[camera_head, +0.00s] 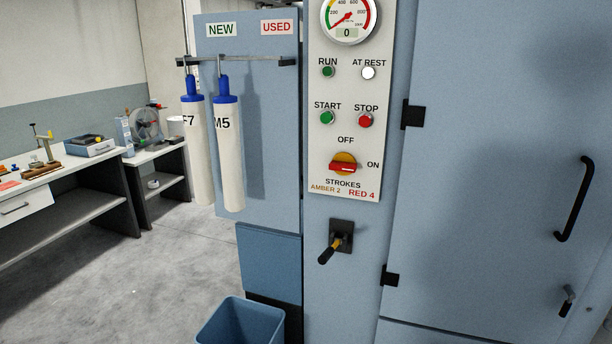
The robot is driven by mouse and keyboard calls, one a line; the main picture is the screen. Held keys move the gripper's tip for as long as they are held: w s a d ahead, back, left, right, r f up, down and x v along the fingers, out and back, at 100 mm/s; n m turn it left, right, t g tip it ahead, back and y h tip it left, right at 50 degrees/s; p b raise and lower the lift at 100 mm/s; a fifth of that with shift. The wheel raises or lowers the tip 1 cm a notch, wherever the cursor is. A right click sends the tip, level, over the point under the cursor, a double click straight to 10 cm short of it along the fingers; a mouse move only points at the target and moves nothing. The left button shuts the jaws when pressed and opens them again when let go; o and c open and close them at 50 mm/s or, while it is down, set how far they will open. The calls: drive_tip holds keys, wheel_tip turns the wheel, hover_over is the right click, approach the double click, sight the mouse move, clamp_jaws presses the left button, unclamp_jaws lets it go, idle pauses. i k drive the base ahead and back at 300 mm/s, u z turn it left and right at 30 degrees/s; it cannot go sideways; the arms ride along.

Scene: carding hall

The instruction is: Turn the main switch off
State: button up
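The main switch (343,166) is a rotary switch with a red handle on a yellow disc, low on the white control panel (346,99). "OFF" is printed above it and "ON" to its right. The red handle lies horizontal, with its white mark on the right half, toward "ON". Below it, the panel reads "STROKES", "AMBER 2" and "RED 4". My gripper is not in view.
Above the switch are a green START button (327,118), a red STOP button (366,121), lamps and a gauge (348,16) reading 0. A black lever (329,249) sticks out below. Two hanging tubes (230,150) and a blue bin (241,325) stand left.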

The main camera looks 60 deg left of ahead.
sight(343, 163)
drive_tip(key=z, duration=0.2)
drive_tip(key=k, duration=0.45)
drive_tip(key=u, duration=2.1)
